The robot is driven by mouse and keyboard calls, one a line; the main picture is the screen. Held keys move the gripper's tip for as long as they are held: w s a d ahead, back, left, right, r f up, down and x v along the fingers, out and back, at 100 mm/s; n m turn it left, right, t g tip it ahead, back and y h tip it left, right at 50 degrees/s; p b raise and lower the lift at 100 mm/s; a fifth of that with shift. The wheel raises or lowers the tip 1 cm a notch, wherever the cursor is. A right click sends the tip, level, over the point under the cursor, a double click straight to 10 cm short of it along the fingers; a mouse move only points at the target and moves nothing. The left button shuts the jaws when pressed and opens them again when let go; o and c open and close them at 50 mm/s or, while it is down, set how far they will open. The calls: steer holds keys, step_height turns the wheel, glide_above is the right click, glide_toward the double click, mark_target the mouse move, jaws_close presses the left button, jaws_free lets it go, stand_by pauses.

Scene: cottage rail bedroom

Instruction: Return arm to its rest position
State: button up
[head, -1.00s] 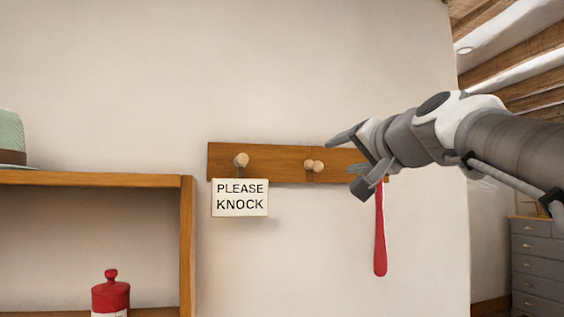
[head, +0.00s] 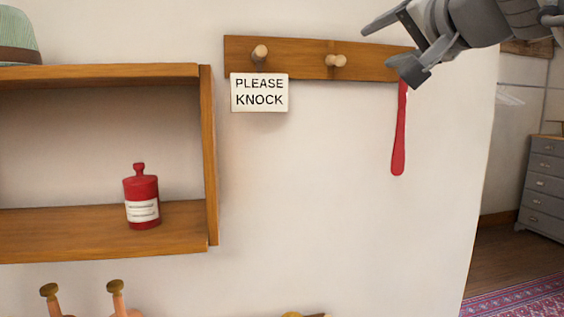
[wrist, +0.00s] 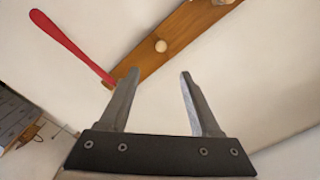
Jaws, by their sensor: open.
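My gripper (head: 393,45) is at the upper right in the head view, in front of the right end of the wooden peg rail (head: 295,60). It is open, and no object shows between its fingers (wrist: 156,102) in the wrist view. A red shoehorn-like strip (head: 399,130) hangs down at the rail's right end. It also shows at the upper left in the wrist view (wrist: 68,42), apart from the fingers. Its upper end is hidden behind my gripper in the head view.
A "PLEASE KNOCK" sign (head: 259,93) hangs from the left peg. A wooden shelf (head: 208,150) on the left holds a red bottle (head: 142,197) and, on top, a green hat (head: 18,40). A grey drawer chest (head: 543,180) stands far right.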

steer(key=s+a+f+n+g, duration=0.2)
steer(key=s+f+g, duration=0.1)
steer(key=f, duration=0.8)
steer(key=s+a+f+n+g, duration=0.1)
steer(key=s+a+f+g, duration=0.15)
steer(key=f, duration=0.85)
steer(key=s+f+n+g+h, duration=0.1)
steer(key=s+f+g, duration=0.1)
steer(key=s+f, duration=0.2)
steer(key=s+d+f+n+g+h, duration=0.1)
steer(key=s+f, duration=0.4)
steer(key=f, duration=0.6)
steer(key=s+d+f+n+g+h, duration=0.1)
steer(key=s+f+n+g, duration=0.1)
steer(key=s+f, duration=0.3)
step_height(320, 180, down, 3)
steer(key=shift+r+g, duration=0.2)
steer(key=shift+g, duration=0.45)
steer(key=shift+c, duration=1.1)
steer(key=shift+a, duration=0.15)
